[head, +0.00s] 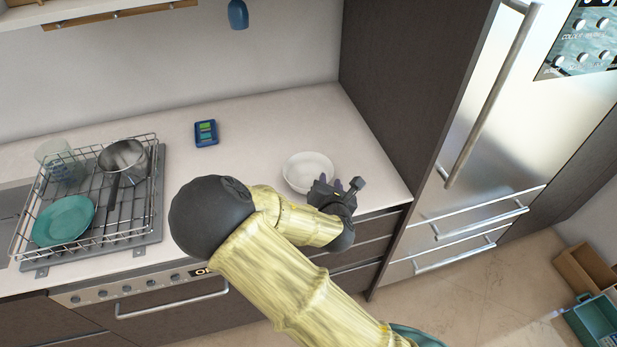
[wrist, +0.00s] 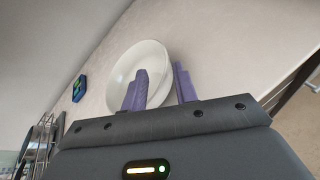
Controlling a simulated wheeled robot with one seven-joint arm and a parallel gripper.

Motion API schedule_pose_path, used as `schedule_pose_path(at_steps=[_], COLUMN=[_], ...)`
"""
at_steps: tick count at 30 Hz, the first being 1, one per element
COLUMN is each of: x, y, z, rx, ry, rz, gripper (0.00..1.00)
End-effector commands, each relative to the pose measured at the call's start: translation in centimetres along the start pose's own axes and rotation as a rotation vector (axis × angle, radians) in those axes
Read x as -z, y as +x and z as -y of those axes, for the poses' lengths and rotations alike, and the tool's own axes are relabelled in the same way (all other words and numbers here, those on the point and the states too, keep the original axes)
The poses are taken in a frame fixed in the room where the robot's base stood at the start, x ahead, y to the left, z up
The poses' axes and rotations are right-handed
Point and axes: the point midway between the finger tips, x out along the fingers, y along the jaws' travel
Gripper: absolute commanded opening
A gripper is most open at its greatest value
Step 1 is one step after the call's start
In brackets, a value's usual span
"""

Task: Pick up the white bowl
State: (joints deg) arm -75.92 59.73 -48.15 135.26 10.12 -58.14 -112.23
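The white bowl (head: 308,171) stands upright on the pale countertop, near its front edge and left of the tall dark cabinet side. My gripper (head: 338,186) is at the bowl's front right rim in the head view. In the wrist view the bowl (wrist: 140,75) lies just beyond my gripper (wrist: 160,86). The two purple fingers are apart, with part of the bowl's near right side showing between them. The left finger overlaps the bowl in the picture. I cannot tell whether either finger touches it.
A wire dish rack (head: 150,200) holds a teal plate (head: 64,220), a pan (head: 122,160) and a glass (head: 58,160) on the left. A small blue device (head: 205,133) lies behind. A steel fridge (head: 480,120) stands right. The counter between rack and bowl is mostly clear.

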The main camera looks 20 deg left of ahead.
Motion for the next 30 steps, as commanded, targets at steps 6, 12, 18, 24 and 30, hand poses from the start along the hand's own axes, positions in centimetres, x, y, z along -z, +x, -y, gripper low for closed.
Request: schedule_pose_path(at_steps=[6, 12, 18, 24, 30], x=[-0.1, -0.4, -0.2, -0.1, -0.1], y=[0.4, 2.9, 5.0, 5.2, 5.2], z=[0.1, 0.6, 0.5, 0.6, 0.6], rx=[0.001, 0.003, 0.0, 0.0, 0.0], ry=[0.0, 0.001, 0.0, 0.0, 0.0], rz=[0.0, 0.001, -0.001, -0.001, -0.001], gripper=[0.29, 0.29, 0.29, 0.29, 0.29])
